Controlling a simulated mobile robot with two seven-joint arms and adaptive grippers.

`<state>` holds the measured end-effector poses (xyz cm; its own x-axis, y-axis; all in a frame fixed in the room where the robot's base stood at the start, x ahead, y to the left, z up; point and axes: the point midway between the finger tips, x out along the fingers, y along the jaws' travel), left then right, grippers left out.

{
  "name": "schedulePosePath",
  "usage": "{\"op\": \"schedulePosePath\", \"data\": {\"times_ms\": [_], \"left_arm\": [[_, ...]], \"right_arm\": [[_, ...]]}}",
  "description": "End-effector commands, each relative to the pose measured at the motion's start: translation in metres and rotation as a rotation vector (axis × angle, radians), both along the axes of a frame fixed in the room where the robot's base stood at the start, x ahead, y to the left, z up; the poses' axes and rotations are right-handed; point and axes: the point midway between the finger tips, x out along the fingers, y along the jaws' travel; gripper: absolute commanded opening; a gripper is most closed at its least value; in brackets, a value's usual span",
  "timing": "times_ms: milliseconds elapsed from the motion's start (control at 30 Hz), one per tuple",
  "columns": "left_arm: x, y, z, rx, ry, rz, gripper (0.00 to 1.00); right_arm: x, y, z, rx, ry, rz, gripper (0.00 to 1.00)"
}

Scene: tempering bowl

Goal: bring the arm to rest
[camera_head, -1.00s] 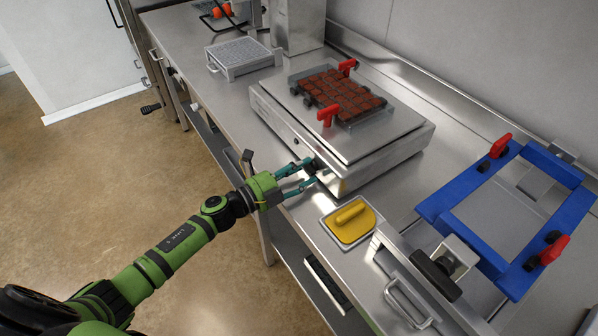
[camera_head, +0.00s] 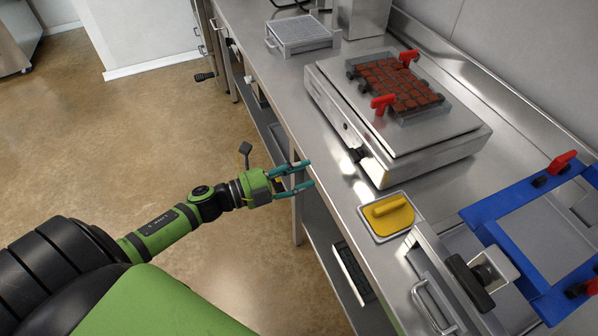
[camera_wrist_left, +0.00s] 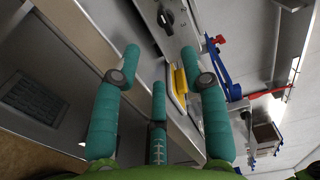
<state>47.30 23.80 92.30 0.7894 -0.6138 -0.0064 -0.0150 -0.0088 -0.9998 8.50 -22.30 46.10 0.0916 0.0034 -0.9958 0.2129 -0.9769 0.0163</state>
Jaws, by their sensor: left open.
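My left gripper (camera_head: 308,178) is open and empty, its teal fingers spread apart. In the head view it hangs over the floor at the front edge of the steel counter (camera_head: 331,172), apart from everything on it. In the left wrist view the open fingers (camera_wrist_left: 168,62) point toward the counter front, with a black knob (camera_wrist_left: 165,18) beyond them. My green left arm (camera_head: 160,231) reaches in from the lower left. My right gripper is in neither view.
A steel machine (camera_head: 352,135) with a black knob (camera_head: 358,154) carries a tray of brown blocks (camera_head: 398,84) with red handles. A blue frame (camera_head: 480,212) stands right. Open floor (camera_head: 120,140) lies left.

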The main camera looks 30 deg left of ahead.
Motion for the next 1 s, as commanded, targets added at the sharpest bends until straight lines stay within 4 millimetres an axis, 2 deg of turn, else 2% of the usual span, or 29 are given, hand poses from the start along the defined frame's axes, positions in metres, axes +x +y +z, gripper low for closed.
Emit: {"op": "schedulePosePath", "data": {"times_ms": [400,467,533,567,667,700,767,800,867,900,967,1000], "left_arm": [[0.001,0.001,-0.002,-0.003,0.005,0.005,0.44],[0.002,0.004,-0.009,-0.017,0.028,0.026,0.44],[0.004,0.014,-0.029,-0.055,0.088,0.083,0.44],[0.004,0.020,-0.042,-0.077,0.124,0.119,0.44],[-0.001,0.044,-0.100,-0.178,0.292,0.276,0.44],[-0.007,0.053,-0.129,-0.225,0.370,0.348,0.44],[-0.021,0.064,-0.172,-0.290,0.491,0.456,0.44],[-0.033,0.070,-0.200,-0.332,0.566,0.525,0.44],[-0.055,0.075,-0.240,-0.389,0.679,0.627,0.44],[-0.072,0.077,-0.265,-0.424,0.752,0.692,0.44],[-0.101,0.076,-0.302,-0.474,0.862,0.788,0.44],[-0.122,0.073,-0.324,-0.504,0.933,0.850,0.44]], "right_arm": [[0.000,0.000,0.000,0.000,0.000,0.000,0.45],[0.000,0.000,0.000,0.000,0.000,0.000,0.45],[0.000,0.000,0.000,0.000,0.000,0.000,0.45],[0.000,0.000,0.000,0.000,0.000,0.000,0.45],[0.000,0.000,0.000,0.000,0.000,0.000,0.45],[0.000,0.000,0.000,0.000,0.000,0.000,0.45],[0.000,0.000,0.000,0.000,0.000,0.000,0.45],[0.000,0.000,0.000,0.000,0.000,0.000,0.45],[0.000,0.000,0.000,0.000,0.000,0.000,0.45],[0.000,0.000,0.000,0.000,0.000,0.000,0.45],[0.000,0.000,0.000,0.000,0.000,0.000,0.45],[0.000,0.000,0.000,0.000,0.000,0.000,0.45]]}}
